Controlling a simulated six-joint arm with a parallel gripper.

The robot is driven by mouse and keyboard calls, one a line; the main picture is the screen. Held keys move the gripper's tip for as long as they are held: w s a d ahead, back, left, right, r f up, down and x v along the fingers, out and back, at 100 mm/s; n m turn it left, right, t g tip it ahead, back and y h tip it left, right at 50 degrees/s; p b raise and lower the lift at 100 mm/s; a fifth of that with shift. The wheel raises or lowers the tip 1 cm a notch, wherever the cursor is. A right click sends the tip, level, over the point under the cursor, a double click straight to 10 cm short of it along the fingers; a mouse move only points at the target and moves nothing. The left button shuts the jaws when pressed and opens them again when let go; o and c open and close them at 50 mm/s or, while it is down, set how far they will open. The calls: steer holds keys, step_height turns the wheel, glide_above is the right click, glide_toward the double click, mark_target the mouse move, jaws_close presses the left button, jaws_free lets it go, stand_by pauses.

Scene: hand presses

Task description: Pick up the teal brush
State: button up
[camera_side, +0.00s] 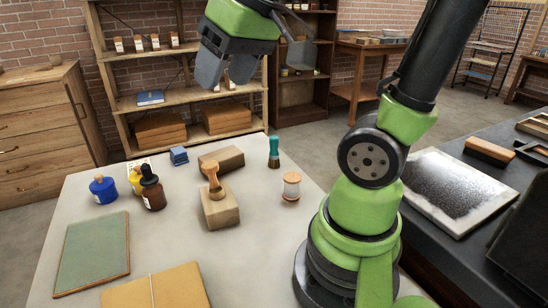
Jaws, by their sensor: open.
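The teal brush (274,151) stands upright on the pale table near its far right edge, teal part up and a darker part below. Nothing touches it. My gripper (228,78) is open and empty, with its dark fingers pointing down. It hangs high above the far side of the table, up and to the left of the brush in the picture.
A wooden spool (291,187) stands close to the brush on the right. Wooden blocks (221,209) and a wooden-handled stamp (213,175) lie to its left. Bottles (152,189), a green board (92,252) and a tan folder (158,288) are farther left and nearer.

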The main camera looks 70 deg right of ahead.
steer(key=w+d+f+g+h, duration=0.1)
steer(key=w+d+f, duration=0.15)
steer(key=d, duration=0.25)
steer(key=w+d+f+g, duration=0.1)
steer(key=w+d, duration=0.2)
steer(key=d, duration=0.3)
steer(key=n+g, duration=0.2)
steer(key=g, duration=0.1)
glide_above(274, 137)
steer(key=shift+y, duration=0.3)
steer(key=f, duration=1.3)
steer(key=shift+w+a+f, duration=0.1)
steer(key=shift+a, duration=0.3)
steer(key=shift+g, duration=0.3)
steer(key=f, duration=0.4)
steer(key=shift+s+d+f, duration=0.2)
steer(key=shift+s+d, duration=0.1)
steer(key=shift+w+d+f, duration=0.1)
steer(key=shift+f, duration=1.5)
steer(key=shift+w+f, duration=0.1)
steer(key=shift+f, duration=1.45)
steer(key=c, duration=1.1)
